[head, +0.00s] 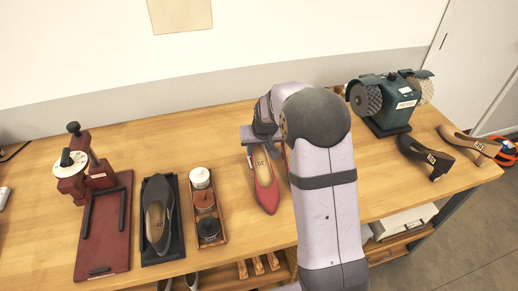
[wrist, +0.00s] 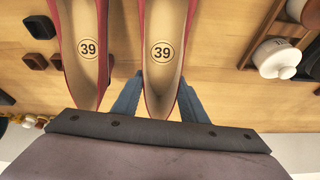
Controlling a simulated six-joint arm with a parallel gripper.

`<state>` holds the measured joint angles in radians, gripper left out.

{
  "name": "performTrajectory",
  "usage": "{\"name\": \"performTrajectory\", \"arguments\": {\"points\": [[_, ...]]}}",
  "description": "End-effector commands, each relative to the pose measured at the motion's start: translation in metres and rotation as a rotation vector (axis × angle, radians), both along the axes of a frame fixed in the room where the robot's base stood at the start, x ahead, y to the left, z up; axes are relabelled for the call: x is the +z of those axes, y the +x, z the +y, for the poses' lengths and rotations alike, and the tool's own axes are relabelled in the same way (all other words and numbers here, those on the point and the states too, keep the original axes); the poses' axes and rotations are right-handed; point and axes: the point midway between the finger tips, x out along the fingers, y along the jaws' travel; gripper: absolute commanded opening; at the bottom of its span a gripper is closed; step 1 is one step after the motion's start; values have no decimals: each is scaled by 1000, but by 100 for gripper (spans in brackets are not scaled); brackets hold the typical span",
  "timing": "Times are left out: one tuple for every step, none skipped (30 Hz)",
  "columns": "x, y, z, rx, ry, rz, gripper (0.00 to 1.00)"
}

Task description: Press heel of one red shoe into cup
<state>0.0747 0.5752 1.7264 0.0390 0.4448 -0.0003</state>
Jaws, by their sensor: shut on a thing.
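Two red shoes marked 39 lie side by side in the wrist view, heel ends toward my gripper. My gripper (wrist: 158,100) has its blue fingers either side of the right-hand red shoe (wrist: 164,80) near its heel end and is shut on it. In the head view this red shoe (head: 264,190) points toward the front edge of the table. The other red shoe (wrist: 82,75) is mostly hidden behind my arm in the head view. Small dark cup-like pieces, a brown one (wrist: 35,61) and a darker one (wrist: 40,27), lie left of the shoes. I cannot tell whether the held shoe touches the table.
A wooden tray (head: 222,232) of jars stands left of the held shoe. Further left are a dark shoe (head: 158,220) on a black tray and a red press-like stand (head: 105,230). A green grinder (head: 390,105) and two heeled shoes are at the right.

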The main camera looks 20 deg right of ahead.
Motion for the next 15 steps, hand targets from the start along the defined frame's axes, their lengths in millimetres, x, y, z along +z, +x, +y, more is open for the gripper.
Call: {"name": "performTrajectory", "arguments": {"points": [[-2, -1, 0, 0, 1, 5, 14], [-3, -2, 0, 0, 1, 6, 14], [-3, -2, 0, 0, 1, 6, 14], [-3, -2, 0, 0, 1, 6, 14], [-3, -2, 0, 0, 1, 7, 14], [-3, -2, 0, 0, 1, 7, 14], [-3, -2, 0, 0, 1, 7, 14], [-3, -2, 0, 0, 1, 8, 14], [-3, -2, 0, 0, 1, 8, 14], [-2, -2, 0, 0, 1, 8, 14], [-2, -2, 0, 0, 1, 8, 14], [-1, -2, 0, 0, 1, 8, 14], [0, -2, 0, 0, 1, 9, 14], [1, -2, 0, 0, 1, 9, 14], [3, -2, 0, 0, 1, 9, 14]]}}
